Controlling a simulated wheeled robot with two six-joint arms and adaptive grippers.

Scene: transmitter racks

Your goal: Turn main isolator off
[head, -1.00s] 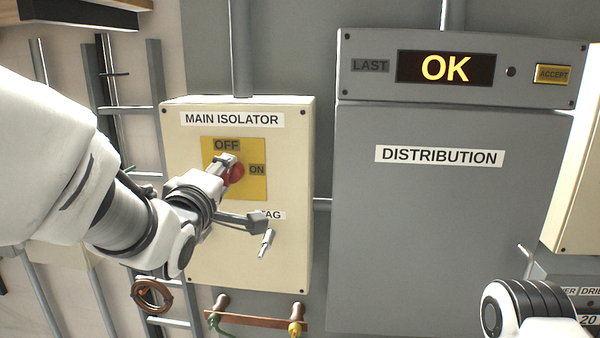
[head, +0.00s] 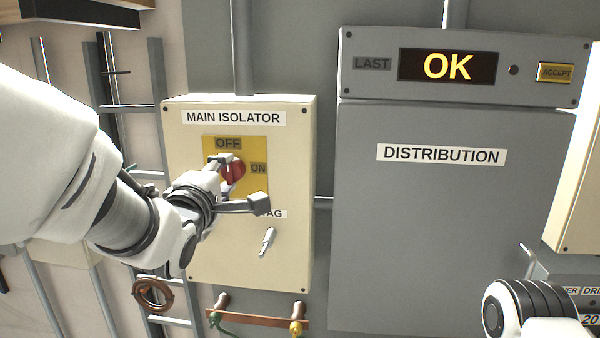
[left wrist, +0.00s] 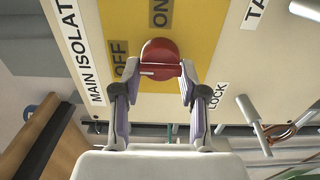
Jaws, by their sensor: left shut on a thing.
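The main isolator is a cream box (head: 285,245) on the wall, with a yellow plate (head: 258,187) marked OFF at the top and ON at the right. Its red round knob (head: 234,172) is partly hidden by my left gripper (head: 227,172). In the left wrist view the red knob (left wrist: 160,58) sits between the two fingertips of my left gripper (left wrist: 160,72), which is shut on it. A pale line shows on the knob's lower left there. I cannot tell exactly which label the knob points to. My right gripper is out of view.
A small metal peg (head: 267,241) sticks out below the TAG label. A grey distribution cabinet (head: 440,230) stands to the right, its display (head: 446,66) reading OK.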

